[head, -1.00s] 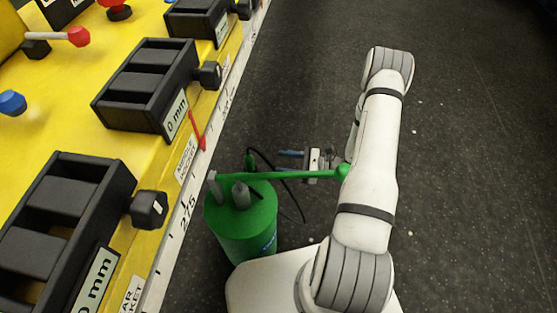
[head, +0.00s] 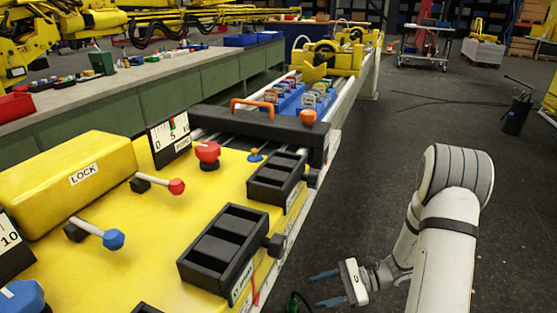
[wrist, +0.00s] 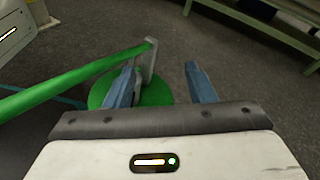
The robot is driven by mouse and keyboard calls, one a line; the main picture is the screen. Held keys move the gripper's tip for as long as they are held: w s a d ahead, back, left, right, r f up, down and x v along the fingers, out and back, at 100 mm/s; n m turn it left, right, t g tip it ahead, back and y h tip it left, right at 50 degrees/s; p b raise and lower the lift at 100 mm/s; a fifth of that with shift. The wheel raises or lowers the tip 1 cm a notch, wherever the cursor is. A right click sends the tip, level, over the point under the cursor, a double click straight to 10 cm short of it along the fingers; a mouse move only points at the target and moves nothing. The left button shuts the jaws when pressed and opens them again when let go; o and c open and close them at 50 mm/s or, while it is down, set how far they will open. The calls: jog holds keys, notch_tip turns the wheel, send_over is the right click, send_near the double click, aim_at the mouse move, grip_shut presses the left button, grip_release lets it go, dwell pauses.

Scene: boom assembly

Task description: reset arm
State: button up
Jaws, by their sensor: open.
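My arm reaches out over the dark floor at the right of the head view, beside the yellow bench. My gripper (head: 316,291) has two blue fingers, apart and with nothing between them, pointing left towards the bench edge. In the wrist view, my gripper (wrist: 160,68) straddles empty space above a green canister (wrist: 155,92). A long green handle (wrist: 75,75) runs from the left to a grey upright post (wrist: 151,56) by the left finger. I cannot tell whether that finger touches the post. In the head view most of the canister is below the frame.
The yellow bench (head: 150,235) with black slotted blocks (head: 222,245), a red knob (head: 207,152) and a blue-tipped lever (head: 112,239) fills the left. Blue bins (head: 300,98) stand further along it. Open floor (head: 400,130) lies to the right. A dark bin (head: 516,113) stands far right.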

jog(key=s+d+r+n+t+h+p, duration=0.1)
jog(key=s+r+n+h+p, duration=0.3)
jog(key=r, duration=0.8)
jog(key=s+d+r+n+t+h+p, duration=0.1)
jog(key=s+r+n+h+p, duration=0.4)
jog(key=r, duration=0.8)
jog(key=s+d+r+n+t+h+p, duration=0.1)
jog(key=s+r+n+h+p, duration=0.3)
jog(key=r+p, duration=0.4)
notch_tip(320, 180, up, 5)
jog(key=shift+s+d+r+n+t+h, duration=0.25)
jog(key=shift+n+h, duration=0.25)
jog(key=shift+h, duration=0.4)
jog(key=shift+f, duration=0.1)
